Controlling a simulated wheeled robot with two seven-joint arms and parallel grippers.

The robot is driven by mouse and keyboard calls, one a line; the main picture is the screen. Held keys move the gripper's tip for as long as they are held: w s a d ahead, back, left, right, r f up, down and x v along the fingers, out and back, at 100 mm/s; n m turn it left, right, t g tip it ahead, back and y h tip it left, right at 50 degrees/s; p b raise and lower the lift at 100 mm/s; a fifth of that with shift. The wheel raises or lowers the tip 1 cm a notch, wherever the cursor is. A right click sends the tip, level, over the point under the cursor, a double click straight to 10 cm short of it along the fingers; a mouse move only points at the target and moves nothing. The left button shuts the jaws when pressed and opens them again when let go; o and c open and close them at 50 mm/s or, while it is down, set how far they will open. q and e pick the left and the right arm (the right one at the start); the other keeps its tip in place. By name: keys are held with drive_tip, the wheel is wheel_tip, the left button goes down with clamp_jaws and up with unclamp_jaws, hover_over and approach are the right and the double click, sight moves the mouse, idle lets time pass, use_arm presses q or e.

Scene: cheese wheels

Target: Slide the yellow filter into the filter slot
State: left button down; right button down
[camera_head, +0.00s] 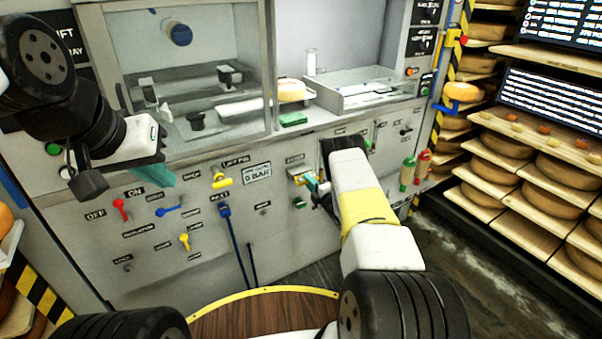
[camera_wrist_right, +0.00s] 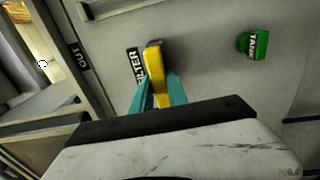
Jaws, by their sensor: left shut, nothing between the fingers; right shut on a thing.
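The yellow filter (camera_wrist_right: 155,72) is a narrow yellow bar in the right wrist view. My right gripper (camera_wrist_right: 160,92) has its teal fingers shut on it from both sides. The filter's far end is at the grey panel, beside a label (camera_wrist_right: 135,65) partly reading "LTER". I cannot tell whether that end is inside the slot, since the slot opening is hidden. In the head view my right gripper (camera_head: 317,187) is at the machine's front panel, partly hidden by my arm. My left gripper (camera_head: 155,174) is shut and empty, in front of the panel at the left.
A green knob (camera_wrist_right: 253,45) sits right of the filter in the wrist view. The panel has a red lever (camera_head: 121,209), a blue lever (camera_head: 170,211) and yellow levers. A blue handle (camera_head: 226,212) stands left of my right gripper. Cheese shelves (camera_head: 520,205) stand at the right.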

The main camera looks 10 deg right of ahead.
drive_tip(key=shift+x, duration=0.85)
drive_tip(key=c, duration=1.2)
unclamp_jaws()
drive_tip(key=v, duration=0.7)
drive_tip(key=shift+s, duration=0.35)
drive_tip(key=shift+d, duration=0.15)
